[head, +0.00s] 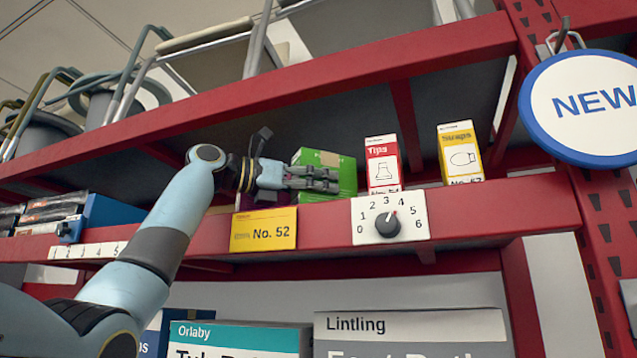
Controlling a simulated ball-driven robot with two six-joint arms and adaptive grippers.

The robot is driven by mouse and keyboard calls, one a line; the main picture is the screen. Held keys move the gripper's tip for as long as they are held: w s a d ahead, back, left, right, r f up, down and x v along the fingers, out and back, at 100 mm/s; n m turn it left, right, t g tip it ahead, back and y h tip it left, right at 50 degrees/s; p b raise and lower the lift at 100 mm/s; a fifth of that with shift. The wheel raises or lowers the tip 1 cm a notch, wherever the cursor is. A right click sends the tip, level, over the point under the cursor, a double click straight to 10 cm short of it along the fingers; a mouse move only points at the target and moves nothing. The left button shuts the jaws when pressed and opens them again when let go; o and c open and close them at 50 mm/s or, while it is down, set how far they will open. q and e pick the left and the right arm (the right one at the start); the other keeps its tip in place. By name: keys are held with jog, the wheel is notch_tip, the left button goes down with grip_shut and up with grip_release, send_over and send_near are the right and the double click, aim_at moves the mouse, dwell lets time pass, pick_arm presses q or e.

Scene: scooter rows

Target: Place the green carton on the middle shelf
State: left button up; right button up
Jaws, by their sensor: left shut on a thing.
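The green carton (332,163) is at the middle shelf (480,213), behind the shelf's red front beam and left of a red and white carton. My left gripper (325,181) reaches in from the left above the beam and is shut on the green carton. Its fingers cover the carton's lower front. The carton's base is hidden, so I cannot tell whether it touches the shelf. My right gripper is not in view.
A red "Tips" carton (383,165) and a yellow carton (461,152) stand to the right. A yellow "No. 52" label (263,229) and a dial plate (389,218) are on the beam. A round "NEW" sign (585,107) hangs at right.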

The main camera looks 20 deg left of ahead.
pick_arm(q)
jog(key=shift+a+f, duration=0.15)
jog(key=shift+f, duration=0.2)
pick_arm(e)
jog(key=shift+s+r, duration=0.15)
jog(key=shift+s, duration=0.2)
pick_arm(q)
jog(key=shift+f, duration=0.1)
jog(key=o, duration=1.3)
